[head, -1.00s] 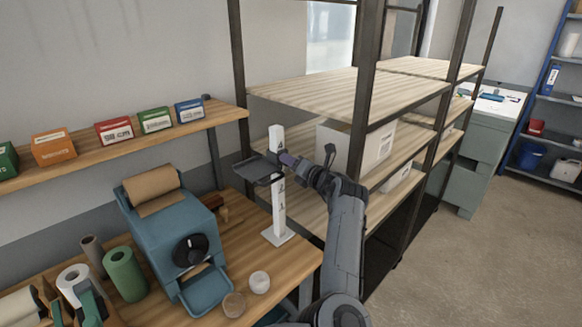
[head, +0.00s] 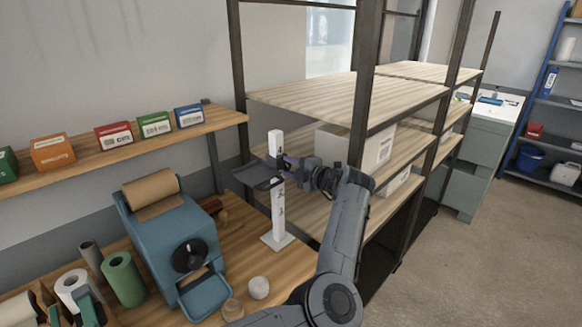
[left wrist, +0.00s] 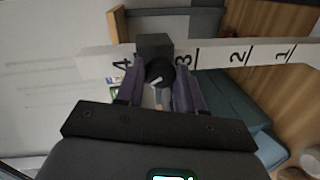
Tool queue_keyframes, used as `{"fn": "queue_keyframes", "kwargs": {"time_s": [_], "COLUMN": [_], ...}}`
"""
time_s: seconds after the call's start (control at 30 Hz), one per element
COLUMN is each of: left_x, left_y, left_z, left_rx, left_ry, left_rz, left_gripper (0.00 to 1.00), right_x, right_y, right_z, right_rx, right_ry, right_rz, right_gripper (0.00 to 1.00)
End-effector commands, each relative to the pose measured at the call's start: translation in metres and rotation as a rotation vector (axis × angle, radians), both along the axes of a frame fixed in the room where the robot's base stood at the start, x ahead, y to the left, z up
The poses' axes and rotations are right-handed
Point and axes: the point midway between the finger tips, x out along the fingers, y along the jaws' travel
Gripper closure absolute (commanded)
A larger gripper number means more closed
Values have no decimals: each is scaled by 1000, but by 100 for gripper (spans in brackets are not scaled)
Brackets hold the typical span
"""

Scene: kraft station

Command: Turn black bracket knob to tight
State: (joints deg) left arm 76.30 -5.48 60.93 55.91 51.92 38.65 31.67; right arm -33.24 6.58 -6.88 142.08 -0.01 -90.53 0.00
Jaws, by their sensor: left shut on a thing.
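A white post (head: 278,210) with printed numbers stands upright on a white base plate on the wooden bench. It also shows in the left wrist view (left wrist: 217,56), with the numbers 1 to 4 along it. A black bracket (head: 258,172) with a flat tray sits high on the post. In the left wrist view its black block (left wrist: 153,44) lies between the 4 and the 3. The round black knob (left wrist: 160,73) has a pale pointer line. My left gripper (head: 287,163) is shut on the knob, with a purple finger on each side. My right gripper is not in view.
A blue dispenser (head: 170,235) with a brown roll stands on the bench left of the post. Small round pots (head: 258,288) sit near the bench's front edge. A wooden shelf rack (head: 350,98) with a white box (head: 383,147) stands close behind my left arm.

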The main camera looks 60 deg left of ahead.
Motion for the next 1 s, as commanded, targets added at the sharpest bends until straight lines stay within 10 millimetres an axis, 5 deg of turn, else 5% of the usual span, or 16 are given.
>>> {"fn": "queue_keyframes", "kwargs": {"time_s": [0.4,1.0], "left_x": [1,1], "left_y": [0,0], "left_z": [1,1], "left_rx": [-56,-71], "left_ry": [261,330], "left_rz": [-2,1], "left_gripper": [93,93], "right_x": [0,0], "right_y": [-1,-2], "right_z": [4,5], "right_rx": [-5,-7], "right_ry": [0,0], "right_rz": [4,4], "right_gripper": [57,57]}}
